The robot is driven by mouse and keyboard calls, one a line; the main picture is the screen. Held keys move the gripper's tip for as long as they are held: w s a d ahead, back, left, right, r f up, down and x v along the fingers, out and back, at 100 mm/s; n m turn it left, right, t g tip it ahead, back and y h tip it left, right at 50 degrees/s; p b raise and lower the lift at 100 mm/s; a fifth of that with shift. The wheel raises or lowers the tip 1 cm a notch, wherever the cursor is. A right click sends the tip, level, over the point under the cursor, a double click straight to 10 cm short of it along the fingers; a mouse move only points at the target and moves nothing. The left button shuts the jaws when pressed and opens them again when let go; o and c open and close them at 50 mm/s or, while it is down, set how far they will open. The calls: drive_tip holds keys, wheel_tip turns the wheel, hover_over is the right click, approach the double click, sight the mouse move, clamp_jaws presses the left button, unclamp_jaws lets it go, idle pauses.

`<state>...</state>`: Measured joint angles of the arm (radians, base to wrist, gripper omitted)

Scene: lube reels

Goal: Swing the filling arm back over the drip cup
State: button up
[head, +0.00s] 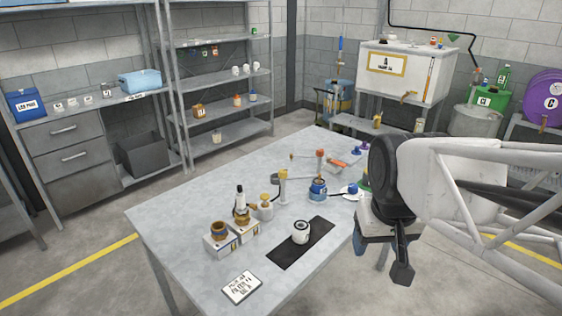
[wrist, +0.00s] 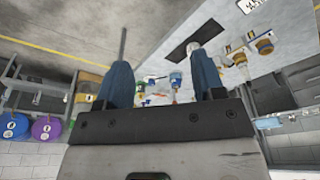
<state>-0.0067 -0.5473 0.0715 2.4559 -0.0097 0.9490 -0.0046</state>
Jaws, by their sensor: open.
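On the table, a pale post with a yellow-orange top (head: 283,182) has a short dark spout or hose at its left. Behind it, a red-topped post (head: 320,160) has a thin arm reaching left to a small orange end. I cannot tell for sure which is the filling arm. A blue container with an orange-brown top (head: 318,189) stands in front of the red-topped post. The drip cup cannot be told apart among the small items. My gripper (wrist: 162,65) is open and empty, apart from these things, beyond the table's right edge.
The grey table (head: 175,225) also holds a white cup (head: 300,232) on a black mat (head: 290,252), a brown jar (head: 220,230) on a white block, and a label card (head: 242,287). A white tank (head: 405,72) and shelves stand behind. The table's left part is clear.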

drive_tip(key=w+a+r+n, duration=0.1)
drive_tip(key=w+a+r, duration=0.15)
drive_tip(key=w, duration=1.35)
drive_tip(key=n+g, duration=0.2)
drive_tip(key=n, duration=0.1)
hover_over(283, 171)
wheel_tip(283, 171, down, 14)
drive_tip(key=shift+s+d+r, duration=0.15)
drive_tip(key=shift+r, duration=0.1)
drive_tip(key=shift+w+f+n, duration=0.25)
drive_tip(key=shift+w+n, duration=0.05)
drive_tip(key=shift+f, duration=0.1)
drive_tip(key=shift+f, duration=3.8)
